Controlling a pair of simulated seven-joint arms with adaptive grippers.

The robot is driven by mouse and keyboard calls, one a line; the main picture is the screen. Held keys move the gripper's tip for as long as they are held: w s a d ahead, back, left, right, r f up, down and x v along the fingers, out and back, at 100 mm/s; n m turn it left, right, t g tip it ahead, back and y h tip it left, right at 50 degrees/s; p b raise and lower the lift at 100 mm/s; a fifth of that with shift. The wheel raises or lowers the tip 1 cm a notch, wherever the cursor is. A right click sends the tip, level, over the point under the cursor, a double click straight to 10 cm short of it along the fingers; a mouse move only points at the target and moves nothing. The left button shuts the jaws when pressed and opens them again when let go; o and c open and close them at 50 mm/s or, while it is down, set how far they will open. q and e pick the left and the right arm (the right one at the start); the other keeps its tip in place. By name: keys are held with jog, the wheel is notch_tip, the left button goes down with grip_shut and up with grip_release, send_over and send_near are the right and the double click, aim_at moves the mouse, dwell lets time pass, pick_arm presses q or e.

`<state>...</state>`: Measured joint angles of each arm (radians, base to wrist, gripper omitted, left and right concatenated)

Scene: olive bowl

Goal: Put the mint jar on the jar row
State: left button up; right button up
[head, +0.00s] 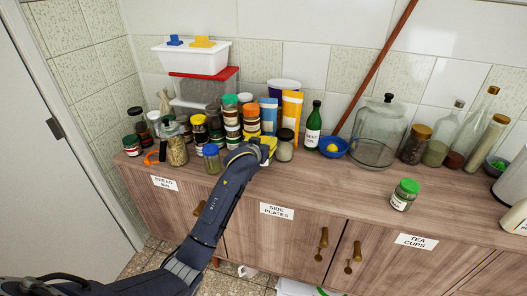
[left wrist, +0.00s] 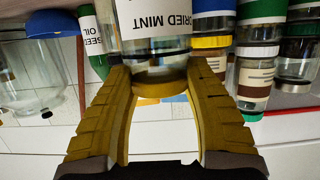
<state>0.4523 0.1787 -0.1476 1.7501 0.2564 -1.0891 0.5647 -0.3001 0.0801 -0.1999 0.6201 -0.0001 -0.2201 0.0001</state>
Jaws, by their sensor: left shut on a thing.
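The mint jar (left wrist: 155,35), with a white label reading "DRIED MINT", is between the yellow fingers of my left gripper (left wrist: 157,95), which is shut on it. In the head view the left gripper (head: 270,145) reaches over the counter, at what seems to be the same dark-lidded jar (head: 285,151). Whether its base touches the counter I cannot tell. Stacked jars with coloured lids (head: 231,120) stand left of the gripper. Smaller jars (head: 132,147) stand at the counter's left end. No label marks which is the jar row. My right gripper is not in view.
A green bottle (head: 313,128), blue bowl (head: 333,147) and large glass jar (head: 378,135) stand right of the gripper. A blue-lidded jar (head: 212,160) is near the front left. A green-lidded jar (head: 403,195) stands alone at the front right, with bare counter (head: 340,184) left of it.

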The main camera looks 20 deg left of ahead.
pick_arm(q)
jog(key=shift+f, duration=1.95)
jog(key=shift+f, duration=0.1)
jog(key=o, duration=1.6)
jog(key=shift+c, duration=0.2)
jog(key=v, duration=1.2)
